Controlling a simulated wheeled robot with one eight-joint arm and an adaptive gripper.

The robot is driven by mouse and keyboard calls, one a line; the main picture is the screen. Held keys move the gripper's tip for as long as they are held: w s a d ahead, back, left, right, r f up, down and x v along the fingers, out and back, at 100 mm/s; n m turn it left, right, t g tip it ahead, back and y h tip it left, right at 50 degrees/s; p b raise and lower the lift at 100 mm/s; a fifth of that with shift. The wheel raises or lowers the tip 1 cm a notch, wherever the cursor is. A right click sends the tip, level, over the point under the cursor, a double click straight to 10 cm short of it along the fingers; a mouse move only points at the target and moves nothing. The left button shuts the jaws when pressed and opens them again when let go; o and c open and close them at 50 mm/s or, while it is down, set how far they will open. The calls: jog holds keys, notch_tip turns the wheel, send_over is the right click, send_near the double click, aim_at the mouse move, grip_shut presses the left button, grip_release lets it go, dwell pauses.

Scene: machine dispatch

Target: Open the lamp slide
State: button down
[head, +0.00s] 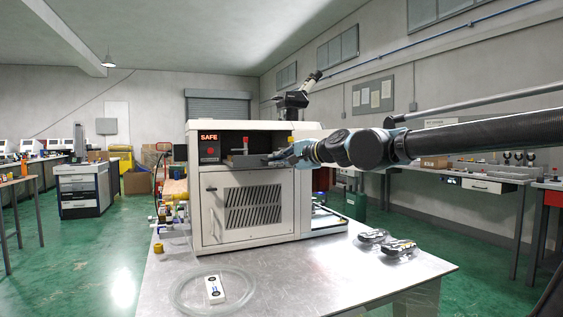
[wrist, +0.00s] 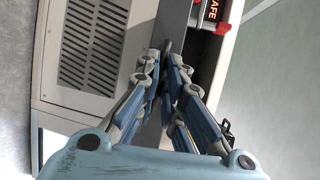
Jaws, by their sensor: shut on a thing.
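The beige machine (head: 247,205) stands on the metal table with a dark opening in its upper front. A grey, flat part that looks like the lamp slide (head: 245,160) lies along the bottom of this opening. My gripper (head: 274,158) reaches in from the right at the opening's right end, above the vented door. In the wrist view, my gripper's fingers (wrist: 167,62) come together on a narrow dark part at the lower edge of the opening. The fingers hide most of what they hold; it appears to be the slide's handle.
A red-lit SAFE sign (head: 209,137) sits at the opening's left; it also shows in the wrist view (wrist: 212,10). A microscope-like device (head: 298,98) stands on top. A round clear dish (head: 213,290), a white tag and two dark devices (head: 398,246) lie on the table.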

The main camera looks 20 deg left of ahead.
jog(key=shift+s+d, duration=1.4)
jog(key=shift+d, duration=0.1)
jog(key=c, duration=2)
grip_release()
jog(key=shift+v, duration=6)
jog(key=shift+w+d+f, duration=0.1)
jog(key=shift+w+d, duration=0.05)
jog(key=shift+w, duration=0.05)
